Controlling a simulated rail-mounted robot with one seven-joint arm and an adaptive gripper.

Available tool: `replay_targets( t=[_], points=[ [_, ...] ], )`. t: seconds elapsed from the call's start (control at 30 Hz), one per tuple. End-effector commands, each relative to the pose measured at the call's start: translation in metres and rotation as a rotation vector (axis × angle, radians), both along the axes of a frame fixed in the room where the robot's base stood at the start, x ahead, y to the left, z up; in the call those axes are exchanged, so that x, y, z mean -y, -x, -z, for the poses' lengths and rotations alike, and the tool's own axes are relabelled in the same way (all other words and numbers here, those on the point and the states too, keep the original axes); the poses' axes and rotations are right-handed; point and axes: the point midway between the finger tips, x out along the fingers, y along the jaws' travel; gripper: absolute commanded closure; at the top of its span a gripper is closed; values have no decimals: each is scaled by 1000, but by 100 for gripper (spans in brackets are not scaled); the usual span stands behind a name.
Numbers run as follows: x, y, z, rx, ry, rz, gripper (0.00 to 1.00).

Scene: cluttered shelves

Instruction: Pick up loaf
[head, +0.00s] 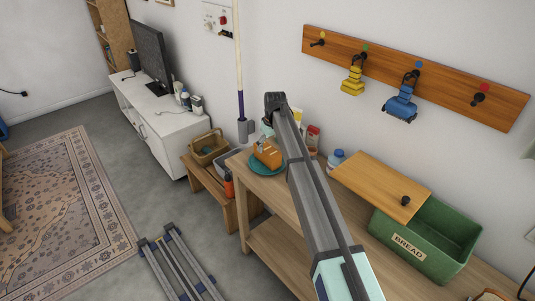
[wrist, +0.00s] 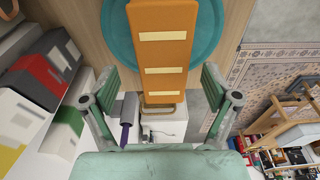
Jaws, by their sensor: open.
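The loaf is an orange-brown block with pale slashes (wrist: 162,52), lying on a round teal plate (wrist: 117,30) in the wrist view. In the head view the loaf (head: 267,154) sits on the teal plate (head: 262,168) at the left end of the wooden table. My gripper (wrist: 160,80) is open in the wrist view, one finger on each side below the loaf's near end. Clear gaps show between the fingers and the loaf, and nothing is held.
A green bread bin (head: 430,235) with a wooden lid (head: 380,185) set askew stands on the table at right. Cartons, one red and white (wrist: 38,80), stand close left of the gripper in the wrist view. A blue-capped bottle (head: 335,158) stands behind my arm.

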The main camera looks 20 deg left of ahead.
Motion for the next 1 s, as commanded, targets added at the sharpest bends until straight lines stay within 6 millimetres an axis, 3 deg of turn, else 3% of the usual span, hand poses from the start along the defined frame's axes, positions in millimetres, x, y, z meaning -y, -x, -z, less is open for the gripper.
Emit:
replay_targets(
  t=[0.27, 0.6, 0.87, 1.0],
  points=[
    [-2, 0, 12, -1, 0, 0, 12],
    [-10, -1, 52, -1, 0, 0, 12],
    [-10, -1, 56, 0, 0, 0, 12],
    [-10, -1, 56, 0, 0, 0, 62]
  ],
)
